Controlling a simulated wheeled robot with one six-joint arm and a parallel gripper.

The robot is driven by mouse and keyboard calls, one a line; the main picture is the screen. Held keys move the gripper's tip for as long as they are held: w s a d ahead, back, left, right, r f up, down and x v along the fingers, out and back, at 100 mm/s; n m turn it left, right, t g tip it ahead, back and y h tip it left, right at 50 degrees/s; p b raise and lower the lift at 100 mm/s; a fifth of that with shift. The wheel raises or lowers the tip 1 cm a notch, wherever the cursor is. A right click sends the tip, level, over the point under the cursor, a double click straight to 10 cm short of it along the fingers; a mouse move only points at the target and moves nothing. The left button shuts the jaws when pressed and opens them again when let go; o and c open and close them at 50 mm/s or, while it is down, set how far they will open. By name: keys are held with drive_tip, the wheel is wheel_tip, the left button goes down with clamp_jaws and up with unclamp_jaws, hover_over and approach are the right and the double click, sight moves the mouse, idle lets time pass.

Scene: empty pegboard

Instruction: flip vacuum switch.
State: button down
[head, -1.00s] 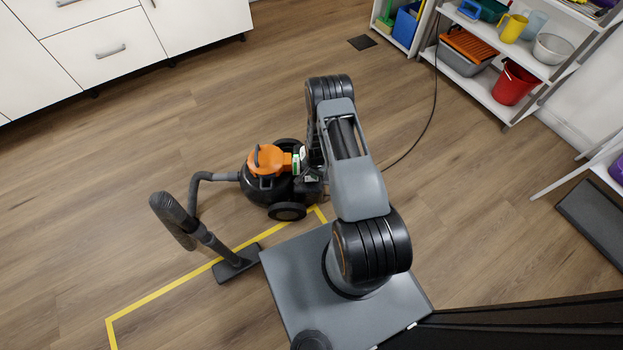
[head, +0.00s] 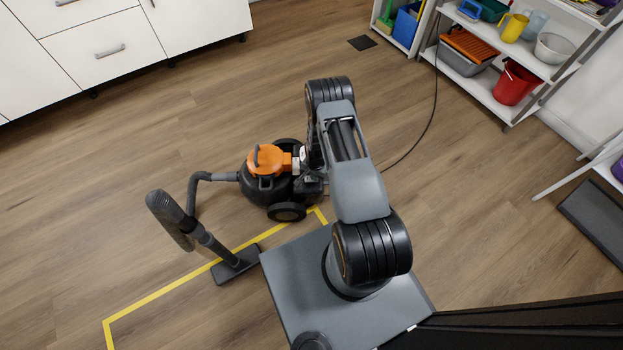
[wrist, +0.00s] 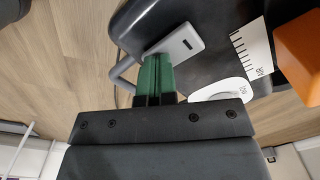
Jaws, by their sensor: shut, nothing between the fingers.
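The vacuum (head: 262,188) stands on the floor left of my arm, with a black body and an orange top (head: 268,158). In the wrist view, a light grey switch plate (wrist: 178,42) with a small dark slot sits on the black body. My gripper (wrist: 156,58) has green fingers that are shut and empty. Their tips are at the lower left edge of the switch plate; I cannot tell whether they touch it. In the head view my arm largely hides the gripper and the switch.
Beside the switch are a printed scale (wrist: 250,52), a white rounded part (wrist: 222,90) and an orange block (wrist: 300,55). The vacuum's hose and floor nozzle (head: 236,265) lie to the left. Shelves (head: 505,60) stand at upper right.

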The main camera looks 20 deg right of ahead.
drive_tip(key=shift+f+b, duration=1.05)
drive_tip(key=shift+f, duration=0.2)
idle(0.3)
drive_tip(key=shift+r, duration=0.15)
idle(0.3)
drive_tip(key=shift+r+p, duration=2.45)
drive_tip(key=shift+r, duration=1)
drive_tip(key=w+a+r+n+t+p, duration=0.15)
drive_tip(key=r+p, duration=0.55)
drive_tip(key=r, duration=1.4)
drive_tip(key=a+r+n+p, duration=0.3)
drive_tip(key=r+p, duration=0.4)
drive_tip(key=r, duration=1.4)
drive_tip(key=s+a+r+n+p, duration=0.1)
drive_tip(key=s+r+p, duration=0.3)
drive_tip(key=r, duration=0.6)
drive_tip(key=s+a+r+n+t+p, duration=0.1)
drive_tip(key=s+r+p, duration=0.4)
drive_tip(key=r, duration=0.6)
drive_tip(key=s+a+r+n+t+p, duration=0.1)
drive_tip(key=s+a+r+n+p, duration=0.2)
drive_tip(key=s+r, duration=0.5)
wheel_tip(320, 180, up, 3)
drive_tip(key=shift+s+r+n+p, duration=0.1)
drive_tip(key=shift+s+n+p, duration=0.15)
drive_tip(key=shift+n+p, duration=0.6)
